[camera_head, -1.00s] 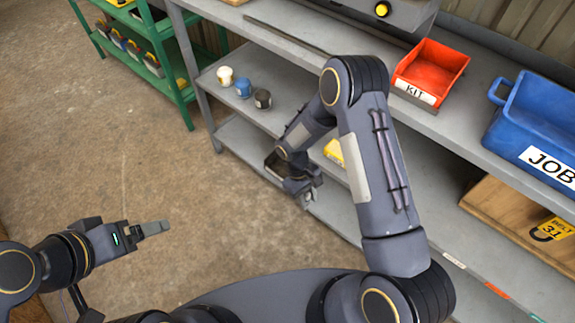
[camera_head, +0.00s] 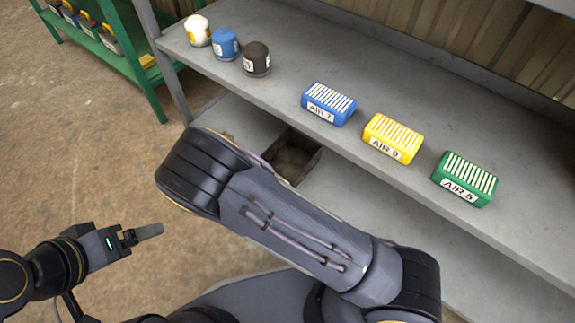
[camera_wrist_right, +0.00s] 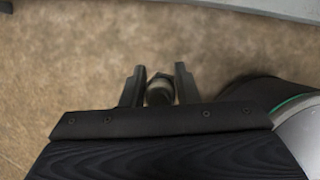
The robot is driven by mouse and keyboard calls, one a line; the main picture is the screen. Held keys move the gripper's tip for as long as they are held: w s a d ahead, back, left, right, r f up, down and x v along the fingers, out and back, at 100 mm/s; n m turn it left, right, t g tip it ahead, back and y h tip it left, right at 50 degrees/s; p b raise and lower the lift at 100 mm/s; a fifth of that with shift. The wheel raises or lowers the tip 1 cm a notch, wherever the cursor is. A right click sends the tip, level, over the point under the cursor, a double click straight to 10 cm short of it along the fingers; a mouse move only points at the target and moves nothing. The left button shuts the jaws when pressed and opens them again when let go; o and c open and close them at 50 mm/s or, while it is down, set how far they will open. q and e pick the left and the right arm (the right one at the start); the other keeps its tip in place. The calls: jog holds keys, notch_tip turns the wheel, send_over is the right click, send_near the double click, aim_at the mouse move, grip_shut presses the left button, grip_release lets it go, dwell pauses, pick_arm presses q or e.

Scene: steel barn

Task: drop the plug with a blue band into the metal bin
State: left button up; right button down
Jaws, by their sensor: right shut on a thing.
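My right gripper (camera_wrist_right: 159,88) is shut on a small plug (camera_wrist_right: 159,91), seen end-on between the two fingers in the right wrist view. It looks grey-green and dark; I cannot make out a blue band. Bare floor lies behind it. In the head view my right arm hides this gripper and the plug. A dark, open-topped box that looks like the metal bin (camera_head: 309,164) stands on the lower shelf, partly hidden by my right arm. My left gripper (camera_head: 140,235) is over the floor at left, clear of everything; its finger gap is not clear.
The grey shelf (camera_head: 400,85) above the bin carries white (camera_head: 197,30), blue (camera_head: 225,44) and dark (camera_head: 256,59) capped jars, and blue (camera_head: 328,104), yellow (camera_head: 392,138) and green (camera_head: 464,180) filter blocks. A green rack (camera_head: 135,55) stands at far left. Floor at left is clear.

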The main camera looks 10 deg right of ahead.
jog(key=shift+w+a+f+n, duration=0.2)
jog(key=shift+w+f+n, duration=0.2)
jog(key=shift+f, duration=0.25)
jog(key=b, duration=0.8)
send_over(281, 173)
notch_tip(281, 173, down, 4)
jog(key=shift+s+r, duration=0.1)
jog(key=shift+r, duration=0.1)
pick_arm(q)
notch_tip(281, 173, down, 8)
jog(key=shift+w+f+p, duration=0.15)
jog(key=shift+w+p, duration=0.2)
jog(key=shift+w, duration=0.1)
pick_arm(e)
jog(key=shift+r, duration=0.1)
